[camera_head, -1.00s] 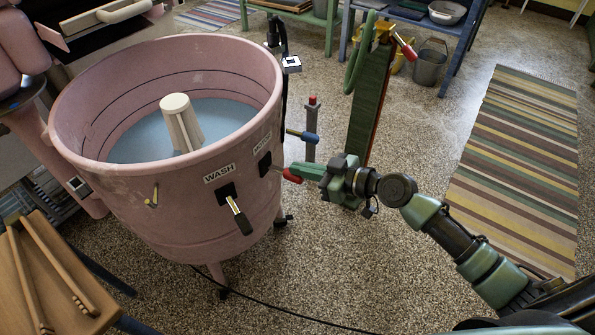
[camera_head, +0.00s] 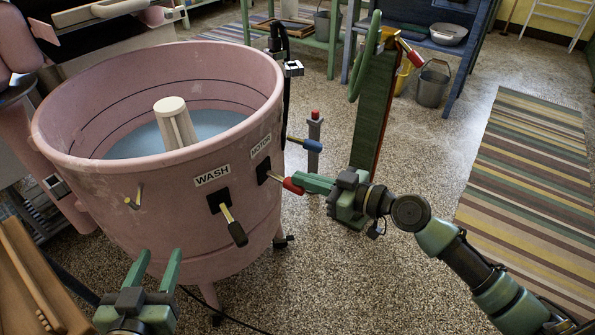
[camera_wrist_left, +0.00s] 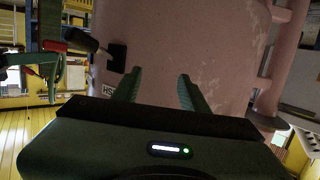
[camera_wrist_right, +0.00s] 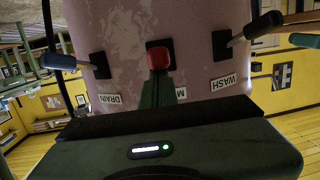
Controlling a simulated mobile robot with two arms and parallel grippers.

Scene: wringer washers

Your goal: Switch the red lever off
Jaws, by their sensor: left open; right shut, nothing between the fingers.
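The red lever (camera_head: 293,186) sticks out from a black slot under the MOTOR label (camera_head: 260,145) on the pink washer tub (camera_head: 100,205). Its red grip also shows in the right wrist view (camera_wrist_right: 159,58). My right gripper (camera_head: 306,183) is shut and empty, its fingertips at the red grip; whether they touch it I cannot tell. In the right wrist view my closed fingers (camera_wrist_right: 157,88) sit right against the grip's image. My left gripper (camera_head: 158,256) is open and empty in front of the tub, left of the black-handled WASH lever (camera_head: 233,226).
A blue-handled lever (camera_head: 305,144) sticks out at the tub's right side. A green wringer post (camera_head: 370,120) with another red handle (camera_head: 411,54) stands behind my right gripper. A red-topped grey post (camera_head: 314,135) stands nearby. Speckled floor is open near a striped rug (camera_head: 525,190).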

